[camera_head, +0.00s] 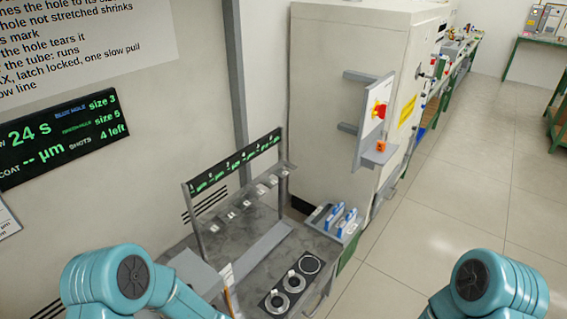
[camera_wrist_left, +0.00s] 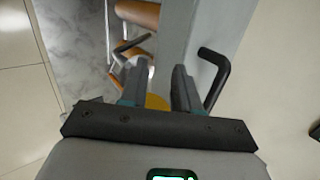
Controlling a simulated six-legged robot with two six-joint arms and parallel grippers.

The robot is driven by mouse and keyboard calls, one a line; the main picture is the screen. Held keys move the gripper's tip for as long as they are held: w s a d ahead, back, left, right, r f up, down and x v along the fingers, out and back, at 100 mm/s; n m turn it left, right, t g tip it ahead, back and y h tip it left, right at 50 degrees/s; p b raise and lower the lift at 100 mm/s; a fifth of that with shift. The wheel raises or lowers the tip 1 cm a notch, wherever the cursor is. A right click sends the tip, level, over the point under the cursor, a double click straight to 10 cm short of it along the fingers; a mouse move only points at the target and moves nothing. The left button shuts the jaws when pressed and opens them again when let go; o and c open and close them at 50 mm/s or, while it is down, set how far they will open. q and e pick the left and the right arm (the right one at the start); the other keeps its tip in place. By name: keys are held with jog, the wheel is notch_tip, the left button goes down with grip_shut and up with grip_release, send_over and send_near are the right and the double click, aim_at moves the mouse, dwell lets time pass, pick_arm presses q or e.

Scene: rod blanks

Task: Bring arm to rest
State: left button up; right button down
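My left arm (camera_head: 115,280) comes in at the lower left of the head view, its gripper out of frame. In the left wrist view my left gripper (camera_wrist_left: 159,88) has its two dark fingers apart, with nothing clearly held. A yellow-orange round surface (camera_wrist_left: 155,102) shows behind the gap. A black bent handle (camera_wrist_left: 215,75) is close to the right finger; whether they touch I cannot tell. My right arm (camera_head: 485,285) is at the lower right of the head view; its gripper is not seen.
A grey bench (camera_head: 258,260) with a small rack (camera_head: 240,208) and round fixtures (camera_head: 289,284) lies ahead. A tray (camera_head: 352,232) holds blue-handled items. Floor (camera_head: 440,190) at right is clear.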

pick_arm(q)
jog(key=s+d+f+n+g+h, duration=0.3)
jog(key=s+d+n+h, duration=0.6)
jog(key=s+d, duration=0.4)
jog(key=shift+s+d+f+n+g+h, duration=0.3)
jog(key=shift+s+h, duration=0.6)
jog(key=shift+s, duration=1.3)
jog(key=shift+d+r, duration=0.1)
